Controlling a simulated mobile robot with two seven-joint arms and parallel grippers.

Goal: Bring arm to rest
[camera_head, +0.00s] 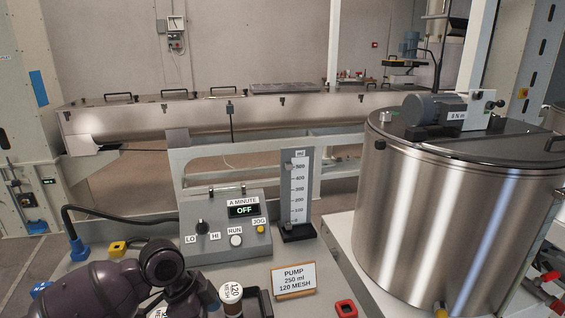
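My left arm (95,288) comes in at the bottom left, dark purple-black. Its rounded joint (163,264) is in front of the grey control box, and the arm bends down out of the picture's bottom edge. I cannot make out gripper fingers on it. My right arm and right gripper are not in view. The control box (222,252) has a display reading OFF, a LO/HI knob (202,228), a white RUN button (236,240) and a yellow JOG button (261,229).
A jar marked 120 MESH (231,294) stands close beside my arm. A card reading PUMP 250 ml 120 MESH (294,279), a graduated ml gauge (294,190) and a red-framed block (346,309) are on the bench. A large steel tank (440,220) stands at right.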

